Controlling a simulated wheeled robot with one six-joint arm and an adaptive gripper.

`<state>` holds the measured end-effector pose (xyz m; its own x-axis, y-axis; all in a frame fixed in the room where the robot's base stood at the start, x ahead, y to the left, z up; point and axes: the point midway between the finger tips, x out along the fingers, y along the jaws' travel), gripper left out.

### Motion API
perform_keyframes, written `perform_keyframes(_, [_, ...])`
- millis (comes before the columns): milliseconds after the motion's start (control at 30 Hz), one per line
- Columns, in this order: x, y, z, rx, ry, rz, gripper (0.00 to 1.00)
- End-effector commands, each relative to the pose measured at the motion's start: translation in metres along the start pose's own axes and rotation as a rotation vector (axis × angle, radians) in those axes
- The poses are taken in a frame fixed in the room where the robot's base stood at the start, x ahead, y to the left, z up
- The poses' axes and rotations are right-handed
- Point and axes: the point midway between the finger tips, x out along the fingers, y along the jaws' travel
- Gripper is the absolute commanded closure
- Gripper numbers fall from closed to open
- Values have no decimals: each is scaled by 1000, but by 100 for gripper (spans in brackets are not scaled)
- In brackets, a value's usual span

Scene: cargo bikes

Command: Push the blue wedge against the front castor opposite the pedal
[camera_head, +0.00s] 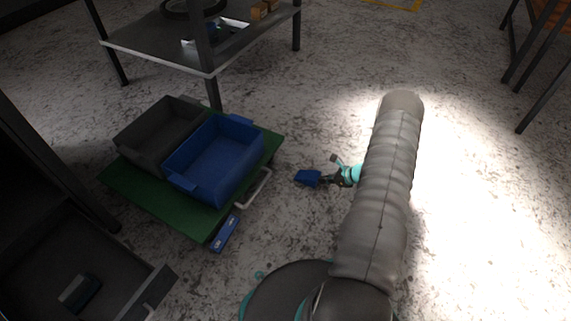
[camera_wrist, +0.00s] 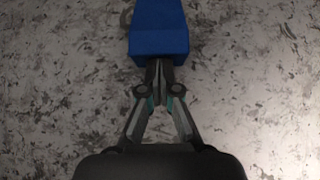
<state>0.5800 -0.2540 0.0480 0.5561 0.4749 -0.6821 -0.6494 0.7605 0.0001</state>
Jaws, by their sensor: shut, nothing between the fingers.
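The blue wedge (camera_head: 308,178) lies on the floor to the right of the green dolly (camera_head: 135,190), apart from it. My gripper (camera_head: 324,180) is low at the floor, shut and empty, just right of the wedge. In the wrist view the wedge (camera_wrist: 158,32) is straight ahead of my closed fingertips (camera_wrist: 158,66), which are at or very near its rear face. A blue part with light marks (camera_head: 225,233), likely the pedal, sits at the dolly's near corner. A small dark shape under the dolly's right corner (camera_head: 273,160) may be the castor opposite; it is mostly hidden.
The dolly carries a grey bin (camera_head: 128,138) and a blue bin (camera_head: 190,185). A pale handle (camera_head: 258,190) sticks out from its right side. A table (camera_head: 150,45) stands behind it. An open dark drawer (camera_head: 120,290) is at lower left. Floor between wedge and dolly is clear.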

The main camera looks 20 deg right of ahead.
Motion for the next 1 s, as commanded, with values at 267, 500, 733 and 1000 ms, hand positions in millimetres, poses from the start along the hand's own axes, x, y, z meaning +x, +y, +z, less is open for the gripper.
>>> perform_keyframes(267, [7,0,7,0,-1,0,100])
perform_keyframes(500, [13,0,12,-1,0,0,100])
perform_keyframes(733, [19,0,17,-1,-1,0,100])
perform_keyframes(1000, [26,0,24,-1,-1,1,100])
